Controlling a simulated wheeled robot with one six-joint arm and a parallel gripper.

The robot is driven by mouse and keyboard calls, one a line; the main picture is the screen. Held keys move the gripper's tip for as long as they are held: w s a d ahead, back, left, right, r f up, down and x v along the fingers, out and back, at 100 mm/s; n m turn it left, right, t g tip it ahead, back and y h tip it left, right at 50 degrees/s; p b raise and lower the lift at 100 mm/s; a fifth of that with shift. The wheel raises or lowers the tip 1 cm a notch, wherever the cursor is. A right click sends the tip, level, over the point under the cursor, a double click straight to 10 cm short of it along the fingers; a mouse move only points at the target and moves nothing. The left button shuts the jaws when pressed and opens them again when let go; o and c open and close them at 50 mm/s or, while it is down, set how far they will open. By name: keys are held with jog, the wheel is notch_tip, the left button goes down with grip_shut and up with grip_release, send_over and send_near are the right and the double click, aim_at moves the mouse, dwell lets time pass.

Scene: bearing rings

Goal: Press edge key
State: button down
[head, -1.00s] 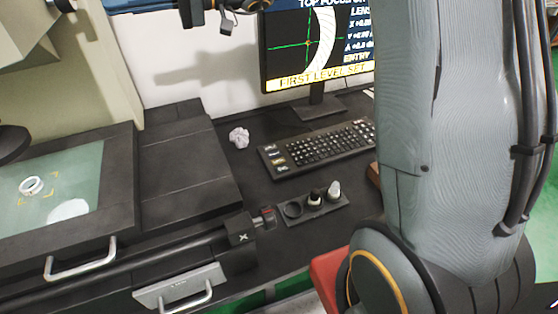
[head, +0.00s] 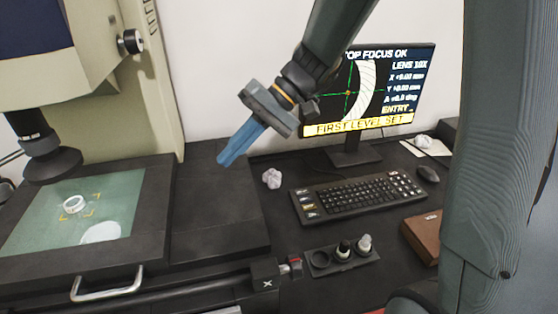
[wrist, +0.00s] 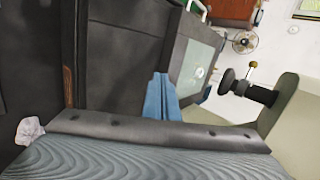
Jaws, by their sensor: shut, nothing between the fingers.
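The black keyboard (head: 357,196) lies on the dark desk in front of the monitor (head: 372,92). A few coloured keys (head: 309,206) sit at its left end; their labels are too small to read, so I cannot tell which is the edge key. The monitor shows an arc with a green crosshair and a yellow "FIRST LEVEL SET" bar. My gripper (head: 228,158) has blue fingers, shut and empty, in the air left of the keyboard, over the black machine's right part. The fingers also show in the wrist view (wrist: 161,98); the keyboard does not.
A bearing ring (head: 75,203) rests on the glass stage (head: 45,225) beneath the lens (head: 45,150). Crumpled paper (head: 272,178) lies left of the keyboard. A holder (head: 335,262) with small bottles stands in front. A mouse (head: 428,173) and brown box (head: 423,235) are at right.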

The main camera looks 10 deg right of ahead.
jog(key=s+d+f+m+t+h, duration=0.1)
jog(key=s+d+f+h, duration=0.3)
jog(key=d, duration=0.5)
jog(key=s+d+f+m+t+h, duration=0.1)
jog(key=s+d+f+h, duration=0.4)
jog(key=d, duration=0.5)
jog(key=shift+s+f+t, duration=0.2)
jog(key=shift+f+t, duration=0.1)
jog(key=shift+f, duration=0.85)
